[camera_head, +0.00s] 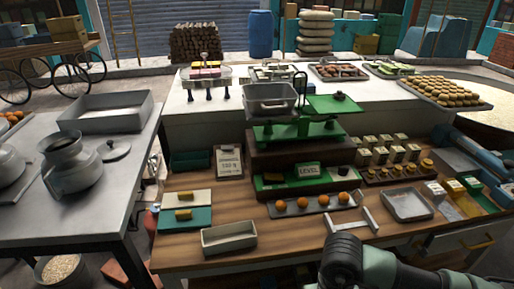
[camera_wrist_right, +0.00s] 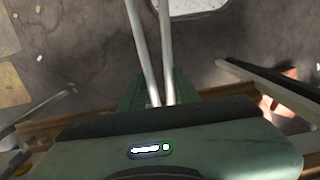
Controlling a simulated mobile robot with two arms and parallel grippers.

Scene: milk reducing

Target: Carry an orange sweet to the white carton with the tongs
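Several orange sweets (camera_head: 303,202) sit in a row on a narrow grey tray in the middle of the wooden table. The open pale off-white box (camera_head: 229,230), seemingly the white carton, stands at the table's front left and looks empty. My right arm enters at the bottom right of the head view, its fingers hidden there. In the right wrist view, two pale rods, seemingly the tongs (camera_wrist_right: 150,45), run up from my right gripper (camera_wrist_right: 155,95). It seems shut on them, over grey ground. Their tips are out of view. My left gripper is not in view.
A pale H-shaped piece (camera_head: 352,222) lies right of the sweets, beside an empty metal tray (camera_head: 408,204). A green scale (camera_head: 300,128) stands behind. Yellow pieces lie on white and teal boards (camera_head: 203,216) at left. A grey table (camera_head: 60,225) stands further left.

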